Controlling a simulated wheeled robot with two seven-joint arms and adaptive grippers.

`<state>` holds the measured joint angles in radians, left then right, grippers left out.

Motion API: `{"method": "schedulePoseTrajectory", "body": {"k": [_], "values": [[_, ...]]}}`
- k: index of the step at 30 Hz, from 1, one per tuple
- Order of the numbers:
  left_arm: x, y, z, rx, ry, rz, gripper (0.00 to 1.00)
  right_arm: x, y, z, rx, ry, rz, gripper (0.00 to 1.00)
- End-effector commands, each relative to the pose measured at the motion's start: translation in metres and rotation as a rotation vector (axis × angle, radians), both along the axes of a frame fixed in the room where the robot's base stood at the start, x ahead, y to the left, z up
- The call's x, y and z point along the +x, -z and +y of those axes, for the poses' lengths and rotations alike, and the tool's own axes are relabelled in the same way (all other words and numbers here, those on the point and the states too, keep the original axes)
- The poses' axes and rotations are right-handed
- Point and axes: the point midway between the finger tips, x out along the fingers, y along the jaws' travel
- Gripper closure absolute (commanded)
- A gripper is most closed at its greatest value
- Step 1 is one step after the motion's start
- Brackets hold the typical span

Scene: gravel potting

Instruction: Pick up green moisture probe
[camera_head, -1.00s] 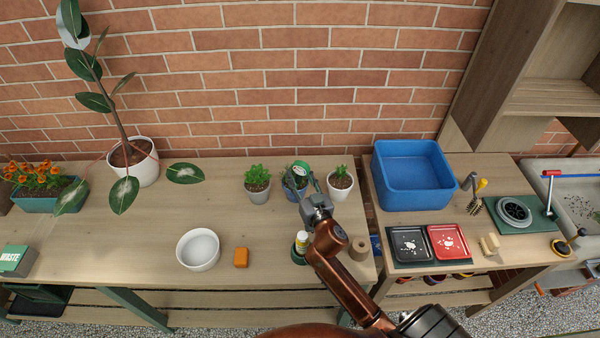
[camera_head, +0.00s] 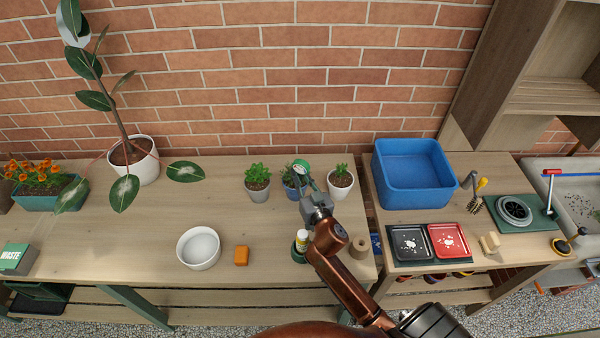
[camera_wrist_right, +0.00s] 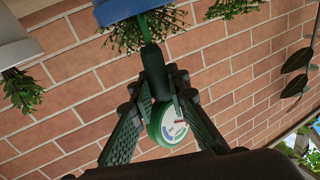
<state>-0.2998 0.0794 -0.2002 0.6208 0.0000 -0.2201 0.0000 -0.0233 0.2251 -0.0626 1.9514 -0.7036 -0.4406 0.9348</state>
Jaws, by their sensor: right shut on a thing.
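The green moisture probe (camera_head: 302,165) has a round white-faced dial, which shows in the right wrist view (camera_wrist_right: 168,128). My right gripper (camera_head: 306,181) is shut on it, with its fingers (camera_wrist_right: 160,108) on both sides of the dial and green body. The probe's green shaft reaches to the small blue pot (camera_wrist_right: 118,10) with its leafy plant; I cannot tell whether the tip is in the soil. In the head view the gripper partly covers the blue pot (camera_head: 290,191). My left gripper is not in view.
A grey pot (camera_head: 258,194) and a white pot (camera_head: 341,190) with plants stand close on either side. A blue bin (camera_head: 412,185) stands on the right.

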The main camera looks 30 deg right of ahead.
Motion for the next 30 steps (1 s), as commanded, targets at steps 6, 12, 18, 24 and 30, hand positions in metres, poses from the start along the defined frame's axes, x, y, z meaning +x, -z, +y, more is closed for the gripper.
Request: {"method": "schedulePoseTrajectory", "body": {"k": [6, 12, 18, 24, 30], "values": [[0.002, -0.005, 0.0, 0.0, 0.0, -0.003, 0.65, 0.0, -0.014, 0.0, 0.0, -0.001, -0.004, 1.0], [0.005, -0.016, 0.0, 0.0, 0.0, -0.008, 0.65, 0.0, -0.044, 0.0, -0.001, -0.001, -0.006, 1.0], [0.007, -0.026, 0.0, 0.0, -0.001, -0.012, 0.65, -0.002, -0.078, 0.001, 0.0, -0.002, -0.004, 1.0], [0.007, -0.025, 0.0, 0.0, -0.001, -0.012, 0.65, -0.048, -0.069, 0.01, 0.003, 0.001, 0.001, 1.0], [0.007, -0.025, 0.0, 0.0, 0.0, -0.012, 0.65, -0.103, -0.069, 0.021, 0.006, 0.002, 0.002, 1.0]]}}
